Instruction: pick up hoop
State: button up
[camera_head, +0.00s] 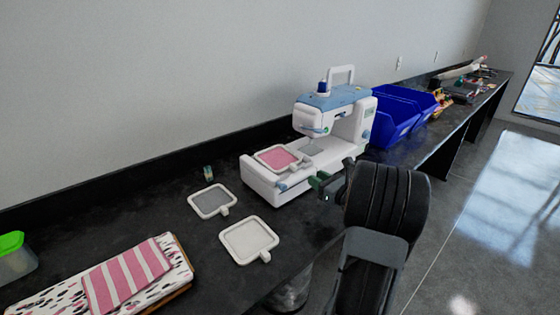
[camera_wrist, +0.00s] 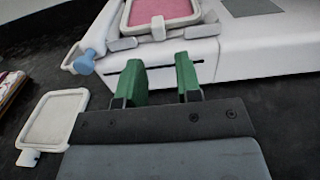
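A hoop with pink fabric (camera_head: 277,158) and a white frame sits on the bed of the white and blue sewing machine (camera_head: 335,120). In the wrist view this pink hoop (camera_wrist: 165,10) is at the top, its small white tab facing my fingers. Two more hoops lie flat on the dark table: one with grey fabric (camera_head: 212,201) and one with pale fabric (camera_head: 249,240). The pale hoop also shows in the wrist view (camera_wrist: 55,118). My gripper (camera_head: 322,183) has green fingers, apart and empty, at the machine's front edge. In the wrist view my gripper (camera_wrist: 159,64) is just short of the tab.
Blue bins (camera_head: 400,112) stand beyond the machine. A small spool-like item (camera_head: 208,173) stands behind the grey hoop. Folded striped fabric (camera_head: 128,275) and a green-lidded box (camera_head: 14,255) are at the left. The table's front edge runs beside my arm.

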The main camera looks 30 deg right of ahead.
aim_at(297, 168)
jog(key=w, duration=0.3)
jog(key=w+a, duration=0.1)
jog(key=w, duration=0.2)
jog(key=w+a, duration=0.1)
jog(key=w, duration=0.2)
jog(key=shift+w+a, duration=0.1)
jog(key=shift+w, duration=0.3)
grip_shut()
